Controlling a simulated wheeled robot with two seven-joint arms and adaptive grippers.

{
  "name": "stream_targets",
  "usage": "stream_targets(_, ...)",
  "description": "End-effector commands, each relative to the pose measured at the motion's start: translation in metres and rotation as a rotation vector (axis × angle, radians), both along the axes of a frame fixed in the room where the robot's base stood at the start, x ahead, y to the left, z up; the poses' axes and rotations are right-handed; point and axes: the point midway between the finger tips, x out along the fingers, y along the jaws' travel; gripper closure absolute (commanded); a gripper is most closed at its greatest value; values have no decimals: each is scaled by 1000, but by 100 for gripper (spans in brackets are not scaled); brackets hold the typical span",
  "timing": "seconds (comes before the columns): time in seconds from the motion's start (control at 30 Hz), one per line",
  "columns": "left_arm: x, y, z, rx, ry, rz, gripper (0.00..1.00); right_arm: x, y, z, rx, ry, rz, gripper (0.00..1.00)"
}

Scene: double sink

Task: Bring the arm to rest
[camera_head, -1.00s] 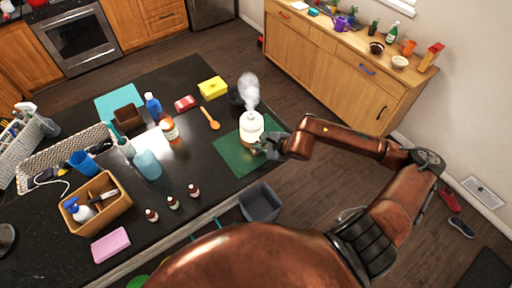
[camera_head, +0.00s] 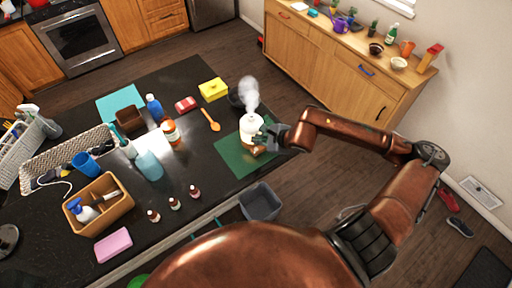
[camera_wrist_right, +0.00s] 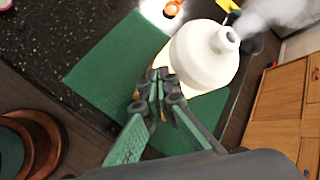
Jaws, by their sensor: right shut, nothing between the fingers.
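My right gripper (camera_head: 268,137) is shut and empty beside the white steaming diffuser (camera_head: 251,128), at the counter's right end. In the right wrist view my gripper's green-padded fingers (camera_wrist_right: 157,92) are together in front of the diffuser (camera_wrist_right: 203,55), overlapping its lower part in the picture; I cannot tell whether they touch it. The diffuser stands upright on a green mat (camera_head: 232,157), which also shows in the wrist view (camera_wrist_right: 112,68). My left gripper is not in view.
The dark counter (camera_head: 215,185) holds a yellow sponge box (camera_head: 213,89), a wooden spoon (camera_head: 210,119), several bottles and a wooden caddy (camera_head: 118,207). A grey bin (camera_head: 261,203) stands below the counter's edge. A wooden sideboard (camera_head: 335,70) stands behind, with open floor between.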

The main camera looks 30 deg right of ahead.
Motion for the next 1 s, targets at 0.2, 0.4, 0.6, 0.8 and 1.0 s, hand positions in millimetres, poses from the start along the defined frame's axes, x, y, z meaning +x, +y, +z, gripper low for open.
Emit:
stream_targets(0.2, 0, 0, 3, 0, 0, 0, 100, 0, 0, 9, 0, -1, -1, 100)
stream_targets(0.4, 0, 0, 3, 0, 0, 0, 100, 0, 0, 8, 0, -1, -1, 100)
stream_targets(0.6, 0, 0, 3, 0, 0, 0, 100, 0, 1, 8, 4, 0, 1, 100)
stream_targets(0.8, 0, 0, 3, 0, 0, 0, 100, -13, 49, 13, 196, 6, 36, 100)
stream_targets(1.0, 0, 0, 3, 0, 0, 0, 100, -42, 154, 86, 848, 2, 45, 100)
